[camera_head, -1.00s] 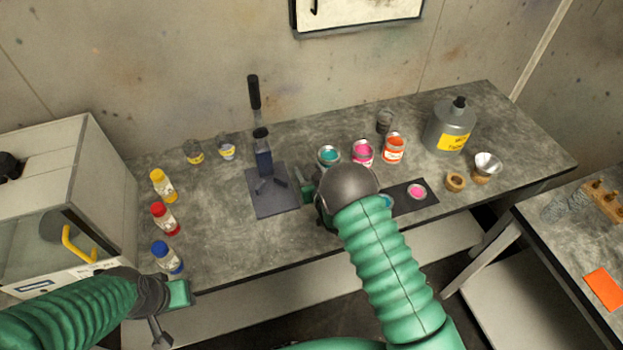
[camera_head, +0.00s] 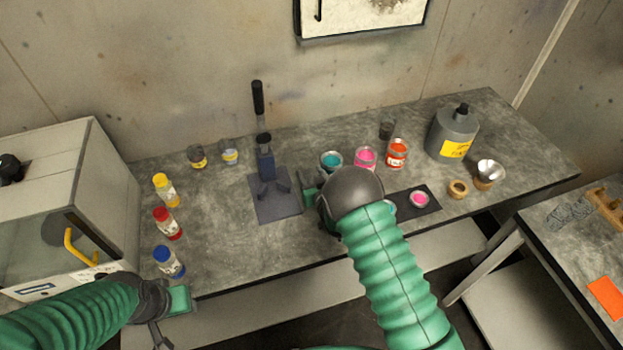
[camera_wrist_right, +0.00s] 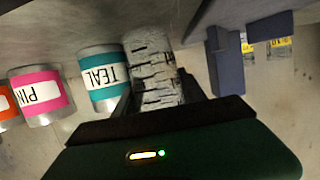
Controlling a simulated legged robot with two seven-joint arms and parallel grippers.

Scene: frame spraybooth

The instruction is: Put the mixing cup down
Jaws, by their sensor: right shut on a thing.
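The mixing cup (camera_wrist_right: 155,75), pale and clear with black graduation marks, is between the fingers of my right gripper in the right wrist view. My right gripper (camera_wrist_right: 165,95) is shut on it. In the head view my right gripper (camera_head: 312,198) is over the middle of the bench, and its wrist hides the cup. I cannot tell whether the cup's base touches the bench. The teal can (camera_wrist_right: 103,78) stands close beside the cup in the wrist view.
A stand with a lever (camera_head: 268,180) is left of my right gripper. Pink (camera_head: 365,158) and orange (camera_head: 397,153) cans stand behind it. A dark mat (camera_head: 432,206) holds a pink-filled cup (camera_head: 419,198). Several bottles line the left; bare bench (camera_head: 225,220) lies between.

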